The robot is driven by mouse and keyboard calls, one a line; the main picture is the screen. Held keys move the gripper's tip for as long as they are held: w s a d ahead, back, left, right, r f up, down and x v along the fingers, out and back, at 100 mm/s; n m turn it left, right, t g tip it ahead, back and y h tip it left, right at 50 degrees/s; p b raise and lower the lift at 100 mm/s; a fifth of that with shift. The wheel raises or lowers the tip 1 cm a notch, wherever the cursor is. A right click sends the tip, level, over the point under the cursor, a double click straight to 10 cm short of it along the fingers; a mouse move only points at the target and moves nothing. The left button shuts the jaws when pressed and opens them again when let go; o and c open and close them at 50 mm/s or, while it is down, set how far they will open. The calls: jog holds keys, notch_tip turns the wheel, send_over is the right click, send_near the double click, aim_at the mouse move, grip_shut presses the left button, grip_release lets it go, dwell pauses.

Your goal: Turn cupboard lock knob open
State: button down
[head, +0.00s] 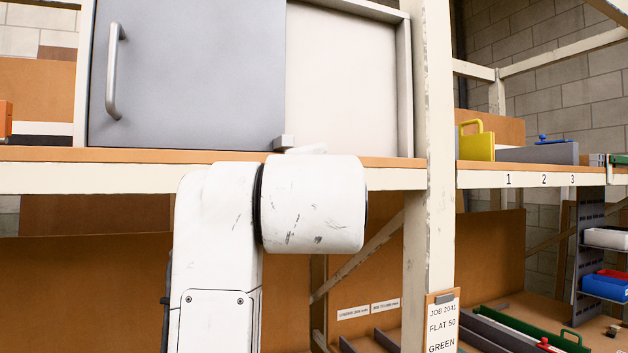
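The cupboard (345,80) stands on the rack's upper shelf, with a pale interior or back panel showing on its right side. Its grey door (200,75) covers the left part and has a vertical metal bar handle (113,70). A small grey block (283,142) sits at the door's lower right corner; I cannot tell whether it is the lock knob. No other knob shows clearly. My white arm rises in front of the shelf, and its rounded link hides part of the shelf edge. My gripper does not show; it is outside the picture or hidden behind the arm.
A cream rack post (433,120) stands right of the cupboard. A yellow handled item (476,141) and a grey block with a blue knob (538,152) are on the right shelf, above numbers. A job card (442,325) hangs on the post. Green and grey bars lie below.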

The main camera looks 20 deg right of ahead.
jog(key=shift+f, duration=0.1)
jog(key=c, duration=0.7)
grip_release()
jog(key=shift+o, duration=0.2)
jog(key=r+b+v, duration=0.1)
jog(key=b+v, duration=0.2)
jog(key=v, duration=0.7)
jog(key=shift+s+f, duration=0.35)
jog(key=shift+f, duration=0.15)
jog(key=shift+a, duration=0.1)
